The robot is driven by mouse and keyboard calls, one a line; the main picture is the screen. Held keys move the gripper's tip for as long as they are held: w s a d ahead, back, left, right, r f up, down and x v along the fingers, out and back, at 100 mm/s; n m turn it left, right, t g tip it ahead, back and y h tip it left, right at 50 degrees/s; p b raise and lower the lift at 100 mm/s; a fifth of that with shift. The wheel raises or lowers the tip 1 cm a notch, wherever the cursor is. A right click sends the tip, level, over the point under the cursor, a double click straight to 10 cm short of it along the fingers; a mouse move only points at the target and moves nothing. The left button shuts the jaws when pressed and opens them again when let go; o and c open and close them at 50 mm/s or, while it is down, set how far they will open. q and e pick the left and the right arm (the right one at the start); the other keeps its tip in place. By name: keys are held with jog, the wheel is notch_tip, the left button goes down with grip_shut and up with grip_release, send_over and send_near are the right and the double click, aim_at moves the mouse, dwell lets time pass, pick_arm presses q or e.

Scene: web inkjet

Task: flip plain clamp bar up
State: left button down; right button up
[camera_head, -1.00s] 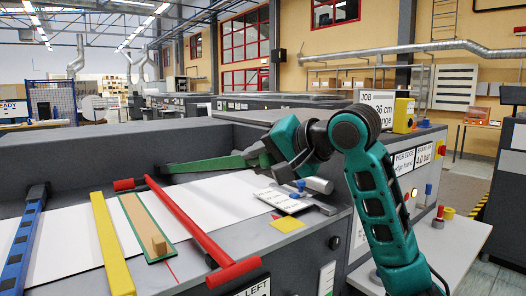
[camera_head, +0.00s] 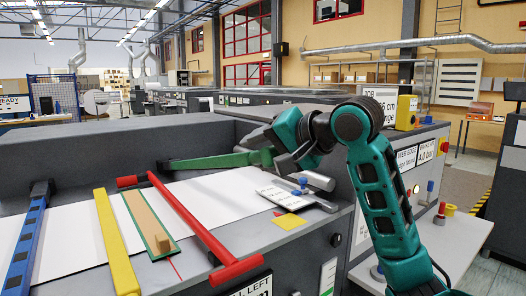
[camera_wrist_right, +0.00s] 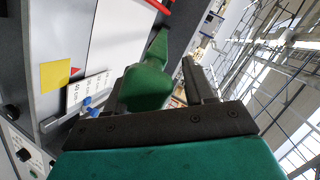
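The red bar (camera_head: 190,220), without markings, lies over the white web on the machine bed; I take it as the plain clamp bar. It has a crosswise red grip at its near end, and a short piece shows at the top of the right wrist view (camera_wrist_right: 158,5). The blue bar (camera_head: 27,245) with dark squares lies at the left. My right gripper (camera_head: 278,158) is beyond the red bar, at the wide end of a green lever-like part (camera_head: 212,161). My left gripper is out of view.
A yellow bar (camera_head: 118,250) and a tan board with a green edge (camera_head: 150,225) lie on the web (camera_head: 82,222). A label plate (camera_head: 287,196), a blue knob (camera_head: 303,183) and a yellow square (camera_head: 289,221) are near my right gripper. A dark machine wall (camera_head: 110,150) stands behind.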

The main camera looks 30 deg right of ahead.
jog(key=v, duration=1.3)
jog(key=shift+w, duration=0.1)
